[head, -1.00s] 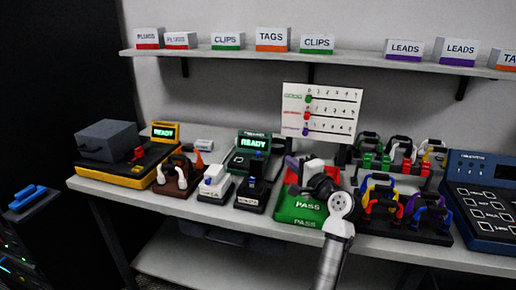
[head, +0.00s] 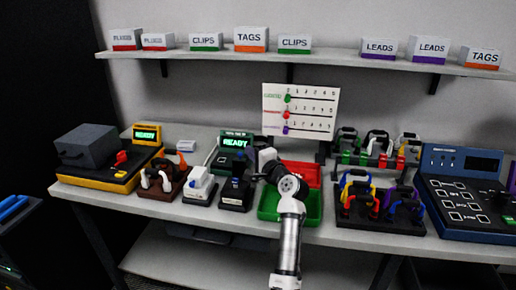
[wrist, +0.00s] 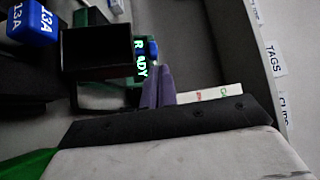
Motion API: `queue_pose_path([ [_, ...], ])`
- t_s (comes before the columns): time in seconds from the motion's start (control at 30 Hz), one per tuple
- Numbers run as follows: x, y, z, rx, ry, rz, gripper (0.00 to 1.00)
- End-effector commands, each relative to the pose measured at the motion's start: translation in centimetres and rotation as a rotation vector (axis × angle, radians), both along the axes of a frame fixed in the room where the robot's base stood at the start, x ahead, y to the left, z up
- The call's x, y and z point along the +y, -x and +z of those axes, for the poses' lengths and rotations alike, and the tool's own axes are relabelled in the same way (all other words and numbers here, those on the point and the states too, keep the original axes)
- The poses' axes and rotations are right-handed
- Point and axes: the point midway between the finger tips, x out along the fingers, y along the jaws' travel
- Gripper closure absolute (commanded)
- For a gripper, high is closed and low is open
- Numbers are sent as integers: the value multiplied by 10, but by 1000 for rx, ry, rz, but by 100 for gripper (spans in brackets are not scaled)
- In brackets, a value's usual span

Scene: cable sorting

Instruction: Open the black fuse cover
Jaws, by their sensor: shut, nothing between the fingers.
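In the wrist view my gripper's fingers (wrist: 160,87) are together and empty. A dark box-like part (wrist: 96,52) and a blue block marked 13A (wrist: 33,22) lie beyond them.
A green READY display (head: 235,142) stands behind the black unit. The red tray (head: 308,172) and green tray (head: 268,205) lie under and beside my arm. A brown unit (head: 163,183) is at left, a cable rack (head: 380,215) at right. A labelled shelf (head: 330,58) runs above.

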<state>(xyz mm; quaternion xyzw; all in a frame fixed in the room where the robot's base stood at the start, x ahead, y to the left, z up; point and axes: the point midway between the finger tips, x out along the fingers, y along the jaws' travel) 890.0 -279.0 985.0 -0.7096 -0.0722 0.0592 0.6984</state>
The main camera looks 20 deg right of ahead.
Motion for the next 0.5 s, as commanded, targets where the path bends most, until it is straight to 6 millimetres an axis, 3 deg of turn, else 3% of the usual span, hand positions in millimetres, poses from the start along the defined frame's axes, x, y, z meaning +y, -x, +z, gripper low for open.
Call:
queue_pose_path([
  [0.5,9,6,0,-1,0,-1,100],
])
